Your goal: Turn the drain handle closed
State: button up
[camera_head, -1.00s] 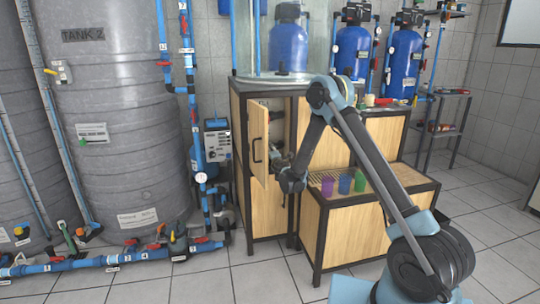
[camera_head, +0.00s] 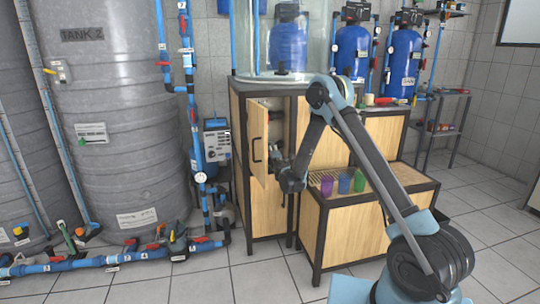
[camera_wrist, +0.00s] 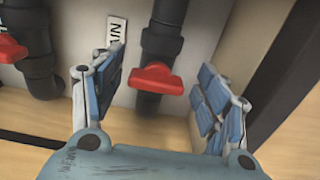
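A red valve handle (camera_wrist: 158,78) sits on a dark vertical pipe in the wrist view. It lies mostly across the pipe, slightly tilted. My gripper (camera_wrist: 158,92) is open, with one blue-padded finger on each side of the handle and visible gaps to both. A white label (camera_wrist: 116,31) left of the pipe is partly cut off and hard to read. In the head view my gripper (camera_head: 279,158) is at the open cabinet (camera_head: 270,104); the handle cannot be made out there.
A second red handle (camera_wrist: 10,48) on another dark pipe (camera_wrist: 38,70) is left of my gripper. The open wooden cabinet door (camera_head: 258,145) stands close left of my gripper in the head view. Cups (camera_head: 344,184) stand on the low bench at right.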

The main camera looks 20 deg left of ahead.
jog(key=shift+s, duration=0.15)
jog(key=v, duration=1.1)
jog(key=shift+s+d, duration=0.3)
jog(key=shift+f, duration=0.1)
